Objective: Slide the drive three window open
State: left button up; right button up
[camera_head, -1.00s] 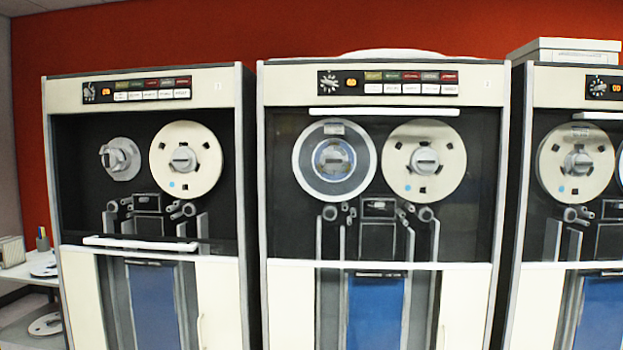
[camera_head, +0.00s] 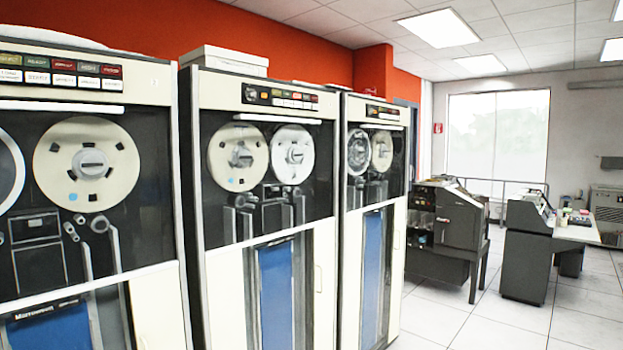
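A row of tape drives stands along the red wall, and their number labels are too small to read. The near left drive (camera_head: 158,215) is cut off by the frame, with its window bar (camera_head: 60,107) high. The middle drive (camera_head: 215,287) has two reels behind its window (camera_head: 262,175), and its white window bar (camera_head: 266,117) lies along the top edge, so the window looks shut. The far right drive (camera_head: 397,262) also has reels behind glass, and its bar is high. Neither of my grippers is in view.
A grey machine on legs (camera_head: 447,235) stands past the drives. A dark desk unit (camera_head: 525,250) with a white top is at right. Open tiled floor (camera_head: 450,315) lies in front. A white box (camera_head: 225,60) sits on the middle drive.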

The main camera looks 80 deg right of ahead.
aim_at(236, 116)
jog(key=z, duration=2.45)
jog(key=i+l, duration=0.25)
jog(key=i, duration=0.15)
jog(key=i+l+u, duration=0.1)
jog(key=i+l, duration=0.15)
jog(key=i, duration=0.15)
